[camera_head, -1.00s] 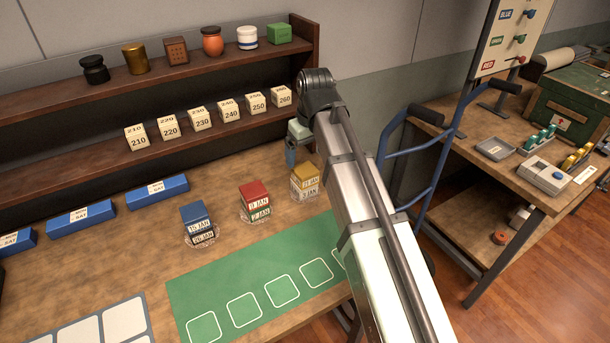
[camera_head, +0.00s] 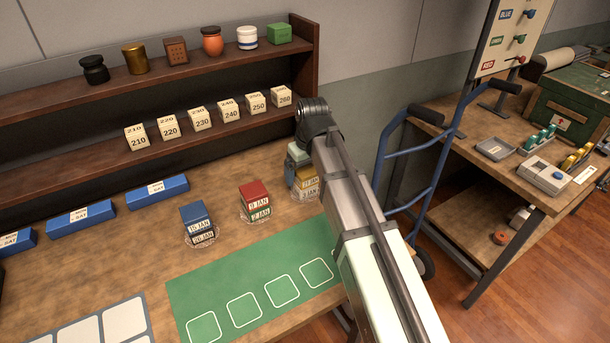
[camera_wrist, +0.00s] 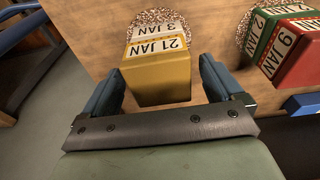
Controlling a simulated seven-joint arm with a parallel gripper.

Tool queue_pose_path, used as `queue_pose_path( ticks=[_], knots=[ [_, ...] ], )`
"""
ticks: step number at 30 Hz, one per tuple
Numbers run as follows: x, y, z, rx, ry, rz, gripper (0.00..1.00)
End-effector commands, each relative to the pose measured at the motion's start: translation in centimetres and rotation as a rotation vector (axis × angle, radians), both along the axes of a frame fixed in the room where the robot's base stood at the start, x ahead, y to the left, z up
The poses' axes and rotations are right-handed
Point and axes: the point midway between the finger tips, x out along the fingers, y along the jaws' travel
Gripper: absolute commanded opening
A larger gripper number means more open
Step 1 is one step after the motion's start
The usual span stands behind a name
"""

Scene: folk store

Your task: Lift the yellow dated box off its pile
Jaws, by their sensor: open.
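The yellow box (camera_head: 308,175), labelled 21 JAN, sits on top of a lower box (camera_head: 308,194) labelled 3 JAN, on a round speckled mat (camera_wrist: 140,18). My arm partly hides this pile in the head view. In the head view my gripper (camera_head: 295,172) is at the pile's left and back.
A red-topped pile (camera_head: 254,198) stands left of the yellow pile, and a blue-topped pile (camera_head: 197,220) further left. The shelf (camera_head: 200,150) with numbered boxes is behind. A green mat (camera_head: 240,280) with white outlines lies in front. A blue hand truck (camera_head: 408,180) stands to the right.

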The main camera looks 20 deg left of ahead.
Motion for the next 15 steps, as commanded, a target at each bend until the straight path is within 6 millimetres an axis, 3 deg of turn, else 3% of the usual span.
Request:
queue_pose_path(
  ticks=[5,15],
  knots=[
    [0.01,0.01,0.03,0.001,-0.001,0.0,0.93],
    [0.01,0.01,0.05,0.001,-0.001,0.0,0.61]
  ],
)
